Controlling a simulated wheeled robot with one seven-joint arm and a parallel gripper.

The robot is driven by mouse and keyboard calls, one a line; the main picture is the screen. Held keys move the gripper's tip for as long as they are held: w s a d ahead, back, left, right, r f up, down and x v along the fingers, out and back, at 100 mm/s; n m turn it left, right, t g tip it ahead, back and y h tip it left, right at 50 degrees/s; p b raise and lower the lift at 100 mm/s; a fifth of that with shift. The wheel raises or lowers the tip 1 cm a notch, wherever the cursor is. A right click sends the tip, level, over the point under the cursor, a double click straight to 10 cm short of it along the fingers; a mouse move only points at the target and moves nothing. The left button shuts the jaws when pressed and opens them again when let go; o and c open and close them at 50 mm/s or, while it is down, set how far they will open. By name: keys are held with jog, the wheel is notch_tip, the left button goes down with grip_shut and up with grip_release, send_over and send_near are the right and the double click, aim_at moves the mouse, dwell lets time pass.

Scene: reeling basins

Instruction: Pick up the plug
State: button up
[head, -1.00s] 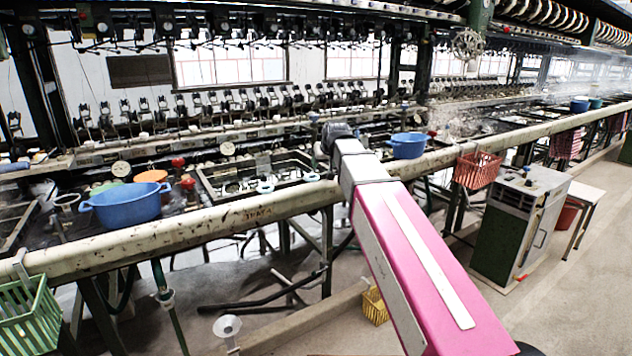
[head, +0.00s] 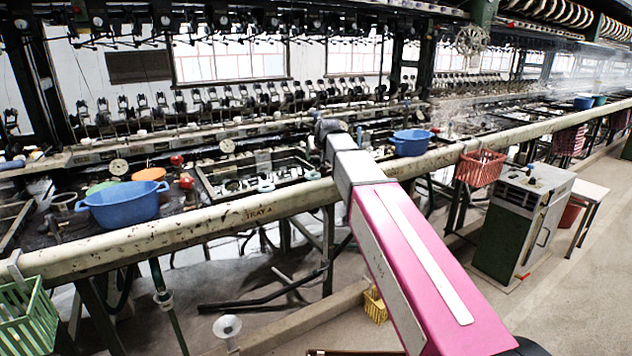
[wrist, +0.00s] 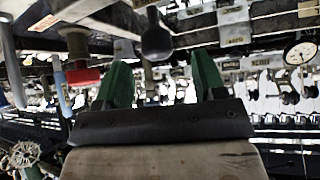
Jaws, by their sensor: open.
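A dark, rounded, knob-like piece on a thin stem (wrist: 157,38), which looks like the plug, shows at the top middle of the wrist view. It lies just beyond the gap between my green fingers and looks apart from them. My gripper (wrist: 161,72) is open, with nothing seen between its fingers. The wrist view looks upside down, with the bench along its top. In the head view, the dark end of my arm (head: 328,128) is over the bench behind the long rail, and I cannot make out the plug or the fingers there.
A red-topped fitting (wrist: 83,75) and a blue upright piece (wrist: 61,88) stand left of my fingers in the wrist view. In the head view, the long rail (head: 250,212) runs below my arm. Blue basins (head: 122,204) (head: 411,142) stand to either side.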

aim_at(316, 157)
jog(key=x, duration=0.3)
jog(key=shift+w+f, duration=0.2)
jog(key=shift+w, duration=0.1)
grip_shut()
jog(key=shift+r, duration=0.1)
